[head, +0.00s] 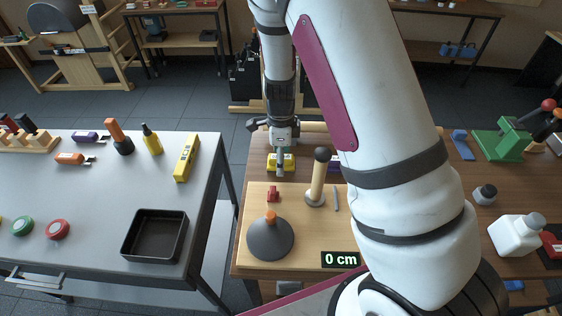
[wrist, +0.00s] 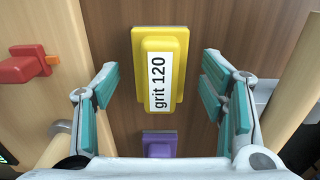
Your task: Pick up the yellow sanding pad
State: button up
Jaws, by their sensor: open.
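The yellow sanding pad (wrist: 178,45), with a white "grit 120" label, lies on the brown wooden tabletop in the wrist view. In the head view the yellow pad (head: 272,163) is on the right-hand table behind the pale board, partly hidden by my gripper (head: 281,165). In the wrist view my gripper (wrist: 160,88) is open and empty, its teal-padded fingers apart on either side of the pad's lower part. The fingers do not appear to touch it; the exact height above it is hard to tell.
A purple pad (wrist: 159,146) lies close to the yellow one. A red piece (wrist: 28,68) is at left in the wrist view. An upright wooden handle (head: 319,175) and a grey cone (head: 270,242) stand on the pale board (head: 312,255). A grey table (head: 95,200) is at left.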

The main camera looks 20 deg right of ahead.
jog(key=c, duration=1.2)
jog(key=shift+c, duration=0.2)
notch_tip(320, 180, up, 10)
jog(key=shift+r, duration=0.1)
jog(key=o, duration=0.4)
jog(key=shift+c, duration=1.3)
